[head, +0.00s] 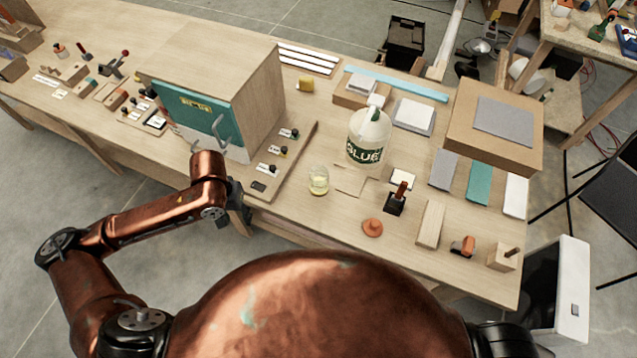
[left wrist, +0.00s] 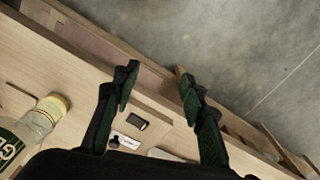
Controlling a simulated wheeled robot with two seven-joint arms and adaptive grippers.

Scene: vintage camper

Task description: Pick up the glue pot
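A small clear glass jar with pale yellow contents, which looks like the glue pot (head: 318,181), stands upright on the workbench left of centre. It also shows at the left edge of the left wrist view (left wrist: 48,112). A large white bottle labelled GLUE (head: 368,138) stands behind it to the right, and part of its green label shows in the left wrist view (left wrist: 12,145). My left gripper (head: 240,212) is at the bench's front edge, left of the jar and apart from it. In the left wrist view its fingers (left wrist: 156,88) are spread with nothing between them. My right gripper is out of view.
A wooden cabinet with a teal front (head: 200,112) stands on a board close behind my left gripper. An orange knob-like piece (head: 372,227), a dark-based stamp-like tool (head: 396,200) and wooden blocks lie right of the jar. Bare bench lies in front of the jar.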

